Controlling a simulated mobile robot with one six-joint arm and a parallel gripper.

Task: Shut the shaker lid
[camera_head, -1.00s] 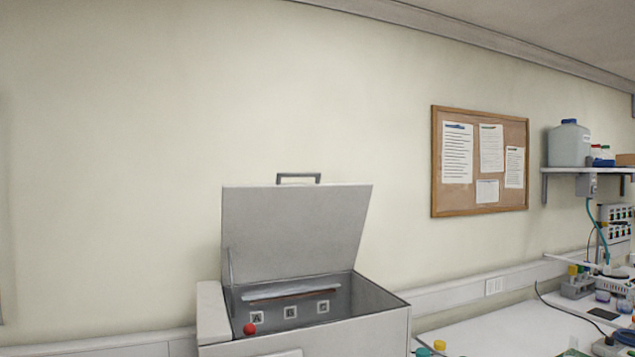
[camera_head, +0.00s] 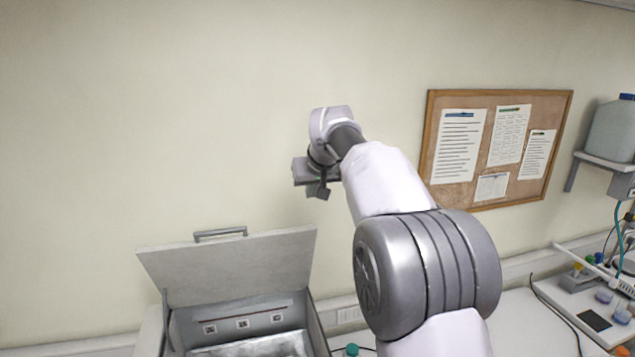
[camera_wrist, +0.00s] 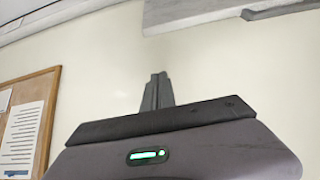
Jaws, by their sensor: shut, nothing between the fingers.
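The shaker is a grey box with its lid (camera_head: 232,266) standing open and leaning back towards the wall. A bar handle (camera_head: 220,233) sits on the lid's top edge. The open interior (camera_head: 243,324) shows several square markers on its back wall. My gripper (camera_head: 320,188) is in the air above and right of the lid, apart from it. In the wrist view its fingers (camera_wrist: 157,92) are together and empty. A grey slab at the top of that view looks like the lid (camera_wrist: 195,12), with a bar like its handle (camera_wrist: 265,10).
A cork board (camera_head: 550,115) with papers hangs on the wall to the right. A shelf with a jug (camera_head: 612,130) is at the far right. The bench (camera_head: 545,325) right of the shaker holds labware. The wall area left of my arm is clear.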

